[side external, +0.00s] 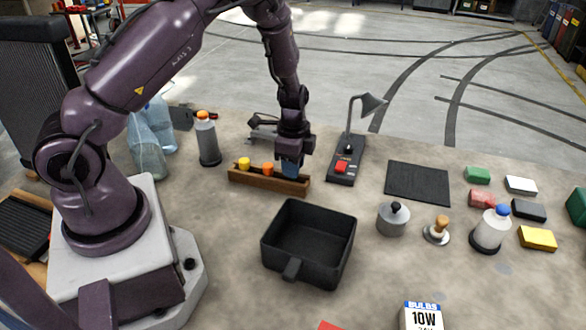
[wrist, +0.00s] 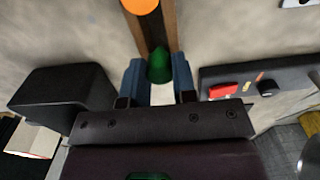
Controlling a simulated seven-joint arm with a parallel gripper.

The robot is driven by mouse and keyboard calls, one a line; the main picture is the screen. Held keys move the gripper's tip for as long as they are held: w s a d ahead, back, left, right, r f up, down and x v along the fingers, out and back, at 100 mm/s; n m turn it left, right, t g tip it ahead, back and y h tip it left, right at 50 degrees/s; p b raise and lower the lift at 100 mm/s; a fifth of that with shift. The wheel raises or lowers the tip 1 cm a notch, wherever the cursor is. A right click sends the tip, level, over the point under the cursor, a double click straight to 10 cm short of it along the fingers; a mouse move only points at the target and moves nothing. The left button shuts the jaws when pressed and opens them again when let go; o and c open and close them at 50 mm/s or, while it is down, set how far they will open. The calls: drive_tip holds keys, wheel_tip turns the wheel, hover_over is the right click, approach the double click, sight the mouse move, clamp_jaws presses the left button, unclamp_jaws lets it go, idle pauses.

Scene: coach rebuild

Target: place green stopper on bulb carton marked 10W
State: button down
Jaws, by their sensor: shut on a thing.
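The green stopper (wrist: 159,66) sits between my two blue fingers in the wrist view, at one end of the wooden rack (side external: 258,181). My gripper (side external: 290,172) is shut on it at the rack's right end in the side view, where the fingers hide the stopper. I cannot tell whether the stopper is still seated in the rack. An orange stopper (side external: 267,169) and a yellow stopper (side external: 244,163) stand in the rack to the left. The bulb carton marked 10W (side external: 423,317) is at the bottom right of the side view, partly cut off by the frame edge.
An empty black bin (side external: 328,259) stands in front of the rack. A desk lamp (side external: 345,165) with a red button is close on the gripper's right. A grey lidded pot (side external: 392,220), a wooden-handled stamp (side external: 437,231) and a bottle (side external: 490,231) stand further right.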

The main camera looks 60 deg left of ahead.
drive_tip(key=s+d+r, duration=0.4)
drive_tip(key=s+r, duration=0.8)
drive_tip(key=s, duration=0.2)
drive_tip(key=w+d+r+m, duration=0.1)
drive_tip(key=w+d+m, duration=0.2)
drive_tip(key=d+m, duration=0.75)
drive_tip(key=w+d+r+m, duration=0.1)
drive_tip(key=w+d+m, duration=0.15)
drive_tip(key=d, duration=1.55)
hover_over(424, 319)
wheel_tip(424, 319, down, 9)
drive_tip(key=shift+s+a+r, duration=0.1)
drive_tip(key=shift+f, duration=1.8)
